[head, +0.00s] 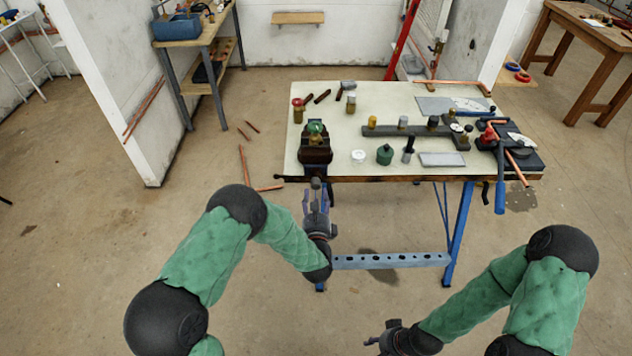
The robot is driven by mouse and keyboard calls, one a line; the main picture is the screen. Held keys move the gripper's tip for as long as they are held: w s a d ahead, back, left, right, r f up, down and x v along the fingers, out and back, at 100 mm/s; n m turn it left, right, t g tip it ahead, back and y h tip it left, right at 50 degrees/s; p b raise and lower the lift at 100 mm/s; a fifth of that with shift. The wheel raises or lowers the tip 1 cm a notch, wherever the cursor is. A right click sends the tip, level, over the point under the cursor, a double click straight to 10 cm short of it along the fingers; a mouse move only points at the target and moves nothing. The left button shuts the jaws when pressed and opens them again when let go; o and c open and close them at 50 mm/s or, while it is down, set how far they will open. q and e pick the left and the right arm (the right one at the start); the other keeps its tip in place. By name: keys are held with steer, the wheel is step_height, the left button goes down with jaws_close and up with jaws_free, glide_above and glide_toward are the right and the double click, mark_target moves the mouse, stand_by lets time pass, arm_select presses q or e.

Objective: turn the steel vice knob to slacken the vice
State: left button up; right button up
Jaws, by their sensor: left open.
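The dark vice (315,151) is fixed at the left front edge of the workbench. A piece with a green top (316,128) sits at its jaws. The small steel knob (316,184) is at the front of the vice, just over the bench edge. My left gripper (316,196) is open just below and in front of the knob, with its fingers pointing at it. I cannot tell whether the fingers touch the knob. My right gripper (374,341) is low in the view, away from the bench, and too small to read.
The workbench (390,98) carries a grey manifold bar (415,131), a green jar (384,154), a white cap (358,156) and a pipe bender (500,165) at right. A blue-grey rail (392,261) runs low beneath the bench's front. Copper pipes (246,165) lie on the floor at left.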

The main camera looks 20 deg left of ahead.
mark_target(316, 187)
arm_select(q)
steer(key=shift+b+x, duration=0.75)
steer(key=shift+x, duration=1.65)
jaws_close()
